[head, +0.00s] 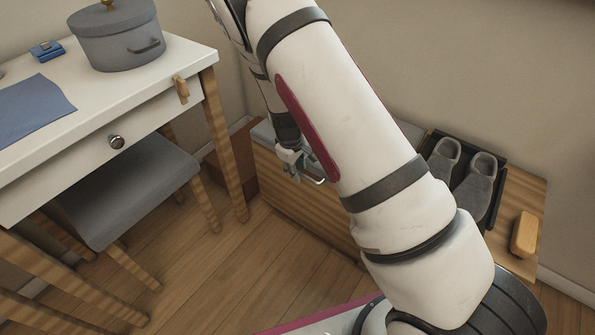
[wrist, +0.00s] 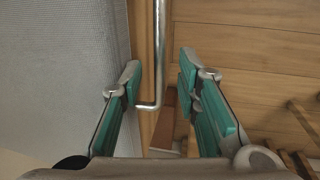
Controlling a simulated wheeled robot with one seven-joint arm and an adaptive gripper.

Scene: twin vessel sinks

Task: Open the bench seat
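The bench is a wooden box (head: 285,190) with a grey padded seat (head: 262,131), which lies flat and is partly hidden by my arm. In the wrist view the seat pad (wrist: 65,75) fills the left side. A metal bar handle (head: 314,180) is at the bench's front edge. In the wrist view the handle (wrist: 159,50) runs down and bends left near the left finger. My gripper (wrist: 160,75) is open, with its teal-padded fingers on either side of the handle, and holds nothing. In the head view my gripper (head: 294,160) is at the bench's front top edge.
A white table (head: 180,55) with a grey lidded pot (head: 117,38) stands left, with a grey stool (head: 125,190) under it. A black tray of grey shoes (head: 475,190) and a wooden brush (head: 524,235) are at right. Floor (head: 235,265) before the bench is clear.

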